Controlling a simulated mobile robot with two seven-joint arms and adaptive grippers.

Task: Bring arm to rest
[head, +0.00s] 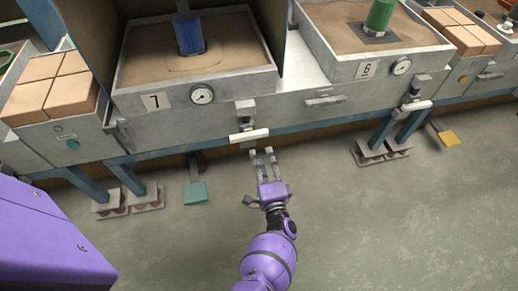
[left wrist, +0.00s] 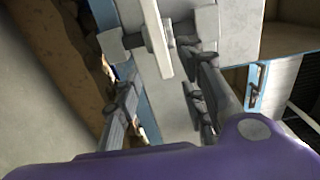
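My left gripper (head: 263,152) is in the middle of the head view, on a purple arm that comes up from the bottom edge. Its two grey fingers are apart with nothing between them. The fingertips lie just below a white handle bar (head: 249,135) on the front of station 7 in the picture; I cannot tell whether they touch it. In the left wrist view the fingers (left wrist: 163,95) are spread, and the white bar (left wrist: 157,38) shows beyond them. My right gripper is in neither view.
Station 7 (head: 157,102) holds a sand bed with a blue cylinder (head: 188,34). Station 6 (head: 367,69) has a green cylinder (head: 380,14). Brick stacks (head: 50,85) stand at the left. A teal pedal (head: 195,193) and a yellow pedal (head: 447,138) are low down. Open floor (head: 400,220) lies in front.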

